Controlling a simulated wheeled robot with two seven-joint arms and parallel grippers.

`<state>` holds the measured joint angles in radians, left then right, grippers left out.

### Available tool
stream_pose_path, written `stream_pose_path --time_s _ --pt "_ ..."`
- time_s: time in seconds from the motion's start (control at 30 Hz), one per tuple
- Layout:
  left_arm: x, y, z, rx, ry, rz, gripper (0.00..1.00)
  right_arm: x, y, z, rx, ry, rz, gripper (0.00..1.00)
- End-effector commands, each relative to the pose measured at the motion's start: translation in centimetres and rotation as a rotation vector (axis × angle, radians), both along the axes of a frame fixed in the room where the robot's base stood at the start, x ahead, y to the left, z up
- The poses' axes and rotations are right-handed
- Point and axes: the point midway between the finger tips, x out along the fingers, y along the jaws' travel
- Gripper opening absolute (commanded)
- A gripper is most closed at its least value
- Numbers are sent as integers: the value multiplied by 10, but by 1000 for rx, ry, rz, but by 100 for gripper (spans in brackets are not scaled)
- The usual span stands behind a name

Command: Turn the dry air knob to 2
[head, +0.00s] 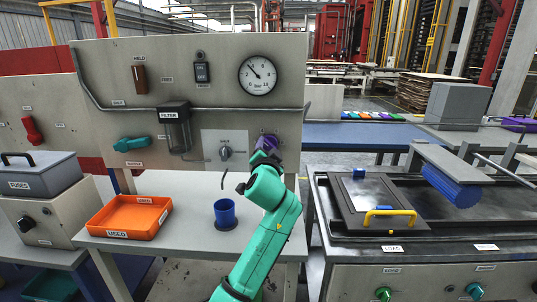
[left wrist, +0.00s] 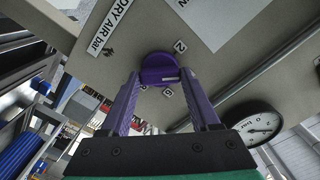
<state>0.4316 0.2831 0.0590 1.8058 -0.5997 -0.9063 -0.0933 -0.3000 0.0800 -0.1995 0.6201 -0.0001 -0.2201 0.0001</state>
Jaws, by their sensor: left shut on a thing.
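The dry air knob (left wrist: 158,66) is round and purple, on a grey panel beside a "DRY AIR bar" label (left wrist: 110,27). A "2" tag (left wrist: 180,46) is at its upper right and another number tag (left wrist: 168,92) is below it. A small light mark shows on the knob's lower right; I cannot tell its exact setting. My left gripper (left wrist: 160,76) has its two purple fingers on either side of the knob and is shut on it. In the head view the knob (head: 267,141) is partly hidden by my left gripper (head: 263,152). My right gripper is out of view.
Below stand a blue cup (head: 225,215) and an orange tray (head: 130,217). A press (head: 380,205) is at right.

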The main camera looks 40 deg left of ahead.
Motion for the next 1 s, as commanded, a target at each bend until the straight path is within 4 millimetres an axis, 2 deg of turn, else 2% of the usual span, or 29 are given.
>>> stream_pose_path --time_s 0.03,0.6,1.0 --pt "1 -1 -5 -40 -25 -2 7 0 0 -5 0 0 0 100" --pt "1 -1 -3 -447 -332 0 7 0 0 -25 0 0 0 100" --pt "1 0 -2 -594 -445 2 7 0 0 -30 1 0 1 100"
